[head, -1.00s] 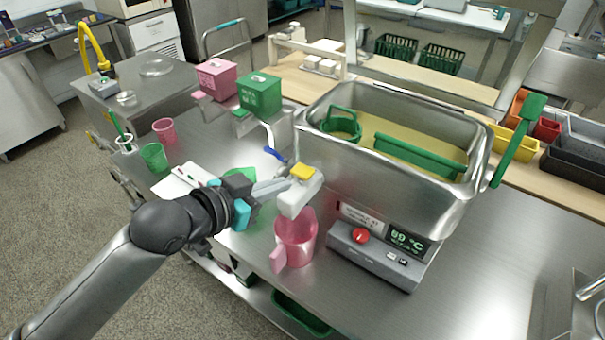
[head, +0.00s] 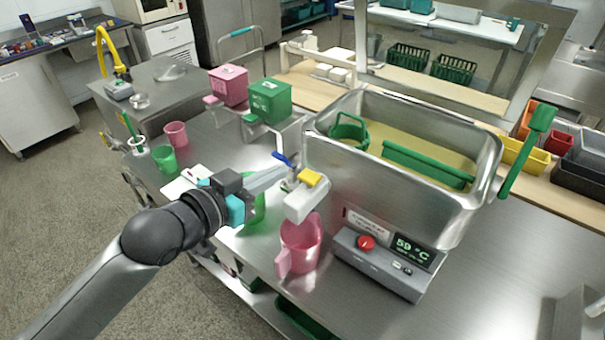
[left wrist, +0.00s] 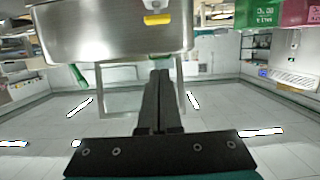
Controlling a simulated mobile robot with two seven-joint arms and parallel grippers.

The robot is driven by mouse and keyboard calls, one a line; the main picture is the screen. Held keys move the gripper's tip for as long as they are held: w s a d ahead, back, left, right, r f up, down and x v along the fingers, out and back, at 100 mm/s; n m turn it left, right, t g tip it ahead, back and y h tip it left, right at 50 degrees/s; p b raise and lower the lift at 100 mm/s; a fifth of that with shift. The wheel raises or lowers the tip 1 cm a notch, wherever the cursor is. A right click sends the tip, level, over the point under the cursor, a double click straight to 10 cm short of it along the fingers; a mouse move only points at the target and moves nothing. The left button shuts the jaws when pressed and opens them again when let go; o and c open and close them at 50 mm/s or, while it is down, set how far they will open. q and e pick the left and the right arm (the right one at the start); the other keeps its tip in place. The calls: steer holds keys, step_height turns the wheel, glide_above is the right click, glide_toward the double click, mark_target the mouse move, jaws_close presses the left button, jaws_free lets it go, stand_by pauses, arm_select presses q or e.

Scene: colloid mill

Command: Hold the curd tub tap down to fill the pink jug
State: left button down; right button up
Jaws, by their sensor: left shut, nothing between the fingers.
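The steel curd tub (head: 375,190) holds yellowish liquid. Its tap (head: 305,200) is a pale block with a yellow piece (head: 311,177) on top, at the tub's left front. The pink jug (head: 300,247) stands upright on the steel bench below the tap, its handle toward the front left. Its inside is not clear to see. My left gripper (head: 284,172) is shut and empty, its fingertips just left of the tap; contact cannot be told. In the left wrist view the shut fingers (left wrist: 160,76) point toward the tub (left wrist: 110,35), with the yellow piece (left wrist: 158,19) beyond. My right gripper is not in view.
A blue lever (head: 283,159) sits behind my fingers. A green jug (head: 257,218) stands behind my left gripper, partly hidden. A control box (head: 375,265) with a red knob is right of the pink jug. Pink (head: 229,85) and green (head: 270,100) boxes stand behind.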

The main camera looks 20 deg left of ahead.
arm_select(q)
glide_above(310, 177)
steer(key=s+a, duration=0.1)
steer(key=s, duration=0.1)
steer(key=f, duration=0.2)
step_height(310, 177, down, 2)
steer(key=shift+f+b, duration=0.25)
steer(key=shift+b, duration=0.25)
steer(key=shift+f, duration=0.8)
